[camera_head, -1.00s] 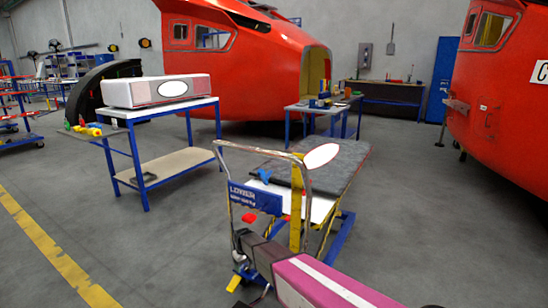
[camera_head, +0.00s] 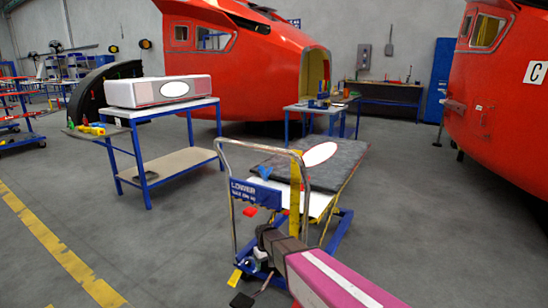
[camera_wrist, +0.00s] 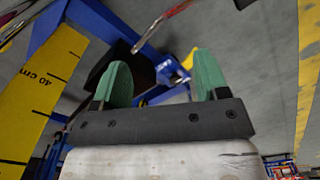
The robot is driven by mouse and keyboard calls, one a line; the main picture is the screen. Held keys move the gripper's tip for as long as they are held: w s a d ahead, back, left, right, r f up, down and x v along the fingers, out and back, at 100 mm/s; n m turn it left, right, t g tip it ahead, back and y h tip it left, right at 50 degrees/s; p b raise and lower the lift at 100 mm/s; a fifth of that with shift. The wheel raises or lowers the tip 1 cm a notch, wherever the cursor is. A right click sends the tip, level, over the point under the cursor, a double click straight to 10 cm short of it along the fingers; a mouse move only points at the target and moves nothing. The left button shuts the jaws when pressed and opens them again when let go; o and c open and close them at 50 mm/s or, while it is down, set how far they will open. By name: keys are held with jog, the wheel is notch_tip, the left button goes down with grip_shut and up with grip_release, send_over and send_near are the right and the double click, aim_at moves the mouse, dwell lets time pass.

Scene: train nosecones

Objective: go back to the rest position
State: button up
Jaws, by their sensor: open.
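My gripper (camera_wrist: 162,78) shows in the wrist view with its two green fingers spread apart. Nothing is between the fingers. Behind them in that view are a blue frame, a yellow ruler-like strip (camera_wrist: 42,95) marked "40 cm", and the grey floor. In the head view my pink and white arm reaches in from the bottom right. Its dark end is beside the handle side of a lift cart (camera_head: 255,195). The fingers are not clear in the head view.
The cart's metal push handle (camera_head: 228,190) stands close to my arm. A blue-legged table (camera_head: 205,103) with a white panel is at left. Red nosecones (camera_head: 240,70) stand at the back and right. Open grey floor lies left of the cart and at right.

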jog(key=s+d+r+m, duration=0.2)
jog(key=s+d+r, duration=0.5)
jog(key=s+d, duration=0.2)
jog(key=s+d+r+m, duration=0.3)
jog(key=s+d+r, duration=0.4)
jog(key=d, duration=0.7)
jog(key=shift+s, duration=1.05)
